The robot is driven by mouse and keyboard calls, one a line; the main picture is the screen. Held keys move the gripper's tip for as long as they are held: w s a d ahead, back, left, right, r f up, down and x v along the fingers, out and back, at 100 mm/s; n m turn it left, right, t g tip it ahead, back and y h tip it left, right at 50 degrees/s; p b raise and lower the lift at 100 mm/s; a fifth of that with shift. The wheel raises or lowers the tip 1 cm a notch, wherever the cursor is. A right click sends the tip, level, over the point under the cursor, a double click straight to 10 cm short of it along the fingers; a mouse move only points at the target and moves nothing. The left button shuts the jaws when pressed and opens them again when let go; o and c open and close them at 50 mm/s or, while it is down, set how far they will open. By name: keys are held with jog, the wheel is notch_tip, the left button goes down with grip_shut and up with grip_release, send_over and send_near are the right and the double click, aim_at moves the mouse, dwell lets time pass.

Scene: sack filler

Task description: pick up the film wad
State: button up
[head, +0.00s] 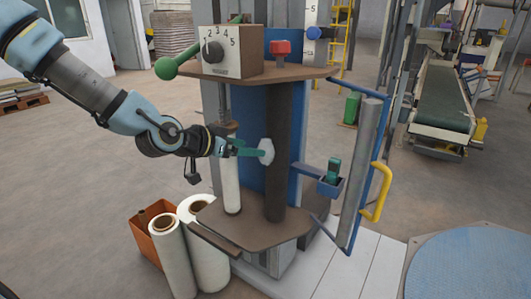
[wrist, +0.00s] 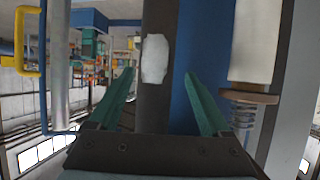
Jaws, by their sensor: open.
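The film wad (head: 267,150) is a small whitish lump against the front of the dark upright column, about midway up. It also shows in the wrist view (wrist: 154,58), upper middle, between and beyond the fingertips. My gripper (head: 257,152) has green fingers and points at the wad from the left, with its tips close to it in the head view. In the wrist view my gripper (wrist: 160,76) is open and empty, with one finger on each side of the column's width. I cannot tell the exact gap from the tips to the wad.
The dark column (head: 278,195) stands between an upper shelf and a lower brown plate (head: 254,228). A white film roll (head: 232,180) stands beside it on the left. A control box (head: 220,50) sits above. A blue gate with a yellow handle (head: 378,192) is at right.

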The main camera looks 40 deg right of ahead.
jog(key=shift+s+p+x, duration=0.2)
jog(key=shift+p+x, duration=0.1)
jog(key=shift+x, duration=1)
jog(key=shift+s+p+x, duration=0.15)
jog(key=shift+p+x, duration=0.15)
jog(key=shift+x, duration=1.05)
jog(key=shift+r, duration=0.1)
grip_shut()
